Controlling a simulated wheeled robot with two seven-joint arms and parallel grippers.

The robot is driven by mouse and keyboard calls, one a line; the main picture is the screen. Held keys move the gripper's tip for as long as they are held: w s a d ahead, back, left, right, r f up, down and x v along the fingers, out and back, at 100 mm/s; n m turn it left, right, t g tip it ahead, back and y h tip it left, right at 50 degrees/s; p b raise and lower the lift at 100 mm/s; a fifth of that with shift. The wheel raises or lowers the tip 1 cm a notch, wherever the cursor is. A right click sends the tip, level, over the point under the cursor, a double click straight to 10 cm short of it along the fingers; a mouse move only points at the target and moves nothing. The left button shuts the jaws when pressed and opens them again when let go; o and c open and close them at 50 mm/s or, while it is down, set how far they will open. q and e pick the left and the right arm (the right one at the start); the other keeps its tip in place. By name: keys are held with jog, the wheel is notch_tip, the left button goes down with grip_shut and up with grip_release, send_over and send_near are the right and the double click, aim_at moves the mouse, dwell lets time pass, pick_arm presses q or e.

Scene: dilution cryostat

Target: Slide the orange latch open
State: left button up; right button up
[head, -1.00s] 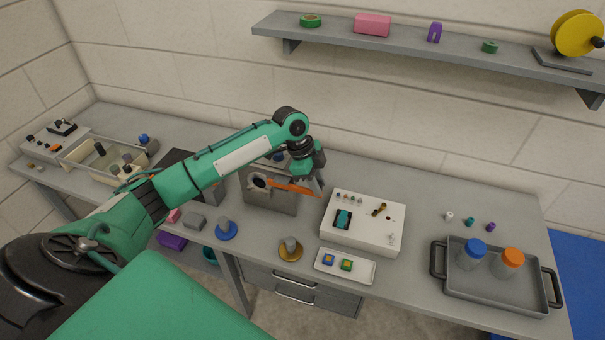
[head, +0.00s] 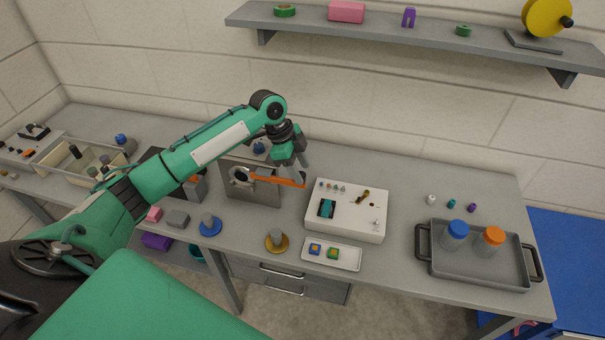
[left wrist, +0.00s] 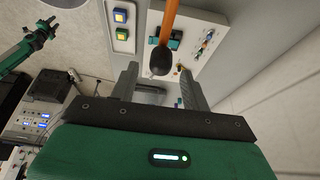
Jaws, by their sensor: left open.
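The orange latch (head: 282,181) is a thin bar in front of an upright grey metal plate (head: 253,193) with a round dark opening. It points to the right. My left gripper (head: 301,175) is open at the bar's right end. In the left wrist view, the orange bar (left wrist: 170,20) ends in a dark rounded tip just beyond the gap between the open fingers of my left gripper (left wrist: 160,80). I cannot tell whether a finger touches it.
A white box (head: 347,225) with small fittings stands right of the latch, close to the gripper. A small white tray (head: 347,257) and a yellow-based peg (head: 277,240) are in front. A grey tray (head: 475,274) with two jars is at the right. A shelf (head: 400,30) hangs above.

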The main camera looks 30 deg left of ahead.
aim_at(285, 179)
pick_arm(q)
jog(key=b+v, duration=0.2)
jog(key=v, duration=0.9)
jog(key=shift+r, duration=0.25)
